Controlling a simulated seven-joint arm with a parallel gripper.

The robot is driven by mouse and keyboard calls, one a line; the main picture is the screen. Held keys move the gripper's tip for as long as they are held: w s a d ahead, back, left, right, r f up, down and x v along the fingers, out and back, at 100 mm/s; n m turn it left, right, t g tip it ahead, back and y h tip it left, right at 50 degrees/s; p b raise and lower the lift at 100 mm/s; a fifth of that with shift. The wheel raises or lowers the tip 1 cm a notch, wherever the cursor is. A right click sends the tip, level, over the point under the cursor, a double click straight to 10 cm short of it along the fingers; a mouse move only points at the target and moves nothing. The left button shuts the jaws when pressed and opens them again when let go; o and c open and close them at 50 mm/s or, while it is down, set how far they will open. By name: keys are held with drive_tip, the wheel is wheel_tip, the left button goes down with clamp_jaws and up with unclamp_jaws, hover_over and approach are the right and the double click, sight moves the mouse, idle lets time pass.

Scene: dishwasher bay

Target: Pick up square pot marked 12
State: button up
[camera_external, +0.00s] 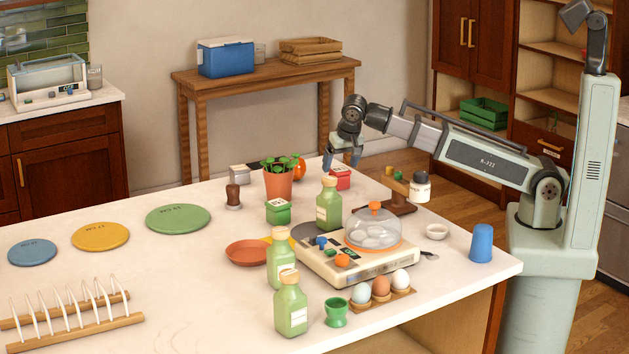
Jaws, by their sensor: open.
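Small square pots stand on the white counter (150,275). A red one (341,180) is near the back edge. A green one (278,213) is nearer, in front of the plant. A white square one (238,174) is at the back left. Their markings are too small to read, so I cannot tell which bears 12. My gripper (342,161) points down with its fingers apart, just above the red pot and empty. Whether the fingertips reach beside the pot is unclear.
A potted plant (278,184) and an orange-red round thing (299,168) stand left of my gripper. A green bottle (328,204), a brown stand (398,205) and an egg cooker (372,262) are nearer. Plates (178,218) lie at left; the front-left counter holds a rack (70,318).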

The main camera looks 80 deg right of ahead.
sight(339, 169)
drive_tip(key=shift+d+x, duration=0.15)
drive_tip(key=shift+x, duration=1.3)
drive_tip(key=shift+d+x, duration=0.1)
drive_tip(key=shift+x, duration=1.3)
drive_tip(key=shift+s, duration=0.15)
drive_tip(key=shift+c, duration=0.2)
drive_tip(key=shift+r, duration=0.1)
drive_tip(key=c, duration=1.1)
drive_tip(key=shift+r, duration=0.1)
